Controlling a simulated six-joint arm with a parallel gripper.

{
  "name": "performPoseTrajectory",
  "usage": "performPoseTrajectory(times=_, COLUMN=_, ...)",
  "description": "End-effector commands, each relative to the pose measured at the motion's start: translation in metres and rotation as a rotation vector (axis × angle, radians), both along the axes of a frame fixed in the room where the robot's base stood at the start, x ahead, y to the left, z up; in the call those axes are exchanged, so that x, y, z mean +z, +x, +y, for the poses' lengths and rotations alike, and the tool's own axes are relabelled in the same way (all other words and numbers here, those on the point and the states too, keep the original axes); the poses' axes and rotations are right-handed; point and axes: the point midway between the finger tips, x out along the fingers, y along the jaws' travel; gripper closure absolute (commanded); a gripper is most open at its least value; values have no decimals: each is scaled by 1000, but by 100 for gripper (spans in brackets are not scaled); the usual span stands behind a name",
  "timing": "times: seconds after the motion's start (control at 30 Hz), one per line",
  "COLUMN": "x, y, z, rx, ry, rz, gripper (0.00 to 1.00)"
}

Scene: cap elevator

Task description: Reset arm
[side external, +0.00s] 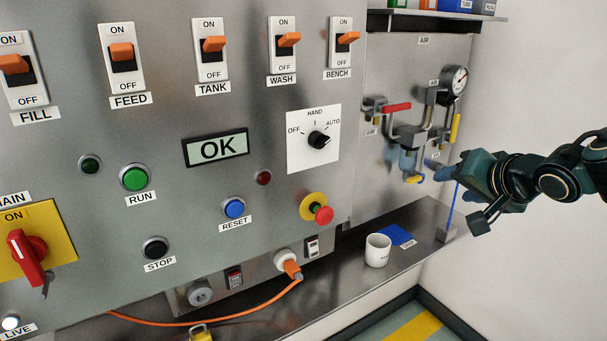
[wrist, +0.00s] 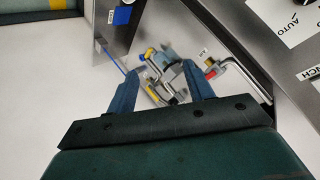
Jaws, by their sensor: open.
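My gripper (side external: 447,170) is at the right of the side external view, in front of the wall at the air fittings' right. In the wrist view my gripper (wrist: 163,82) shows two dark blue fingers spread apart, with nothing between them. Beyond the fingers are the air fittings: a red-handled valve (side external: 396,107), a yellow-handled valve (side external: 455,128), a clear bowl (side external: 407,161) and a round gauge (side external: 459,79). The gripper overlaps the lower right of these fittings in the side external view; I cannot tell its exact distance from them.
The panel carries several orange switches (side external: 211,44), a display (side external: 216,148) reading OK, a HAND/AUTO selector (side external: 318,140) and a red stop button (side external: 323,214). A white mug (side external: 378,250) and a blue cloth-like piece (side external: 397,234) rest on the ledge. An orange cable (side external: 240,311) hangs along the front.

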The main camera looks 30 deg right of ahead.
Motion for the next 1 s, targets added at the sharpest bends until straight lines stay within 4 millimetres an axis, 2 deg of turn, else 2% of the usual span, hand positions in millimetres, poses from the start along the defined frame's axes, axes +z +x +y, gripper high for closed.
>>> performPoseTrajectory(times=0.07, x=-1, y=-14, z=-7, rx=31, ry=-15, rz=73, gripper=48)
performPoseTrajectory(times=0.23, x=-3, y=-45, z=-9, rx=161, ry=-61, rz=233, gripper=48)
performPoseTrajectory(times=0.7, x=4, y=-139, z=10, rx=695, ry=-274, rz=521, gripper=48)
performPoseTrajectory(times=0.83, x=5, y=-155, z=14, rx=794, ry=-325, rz=555, gripper=48)
performPoseTrajectory(times=1.0, x=5, y=-162, z=16, rx=844, ry=-352, rz=571, gripper=48)
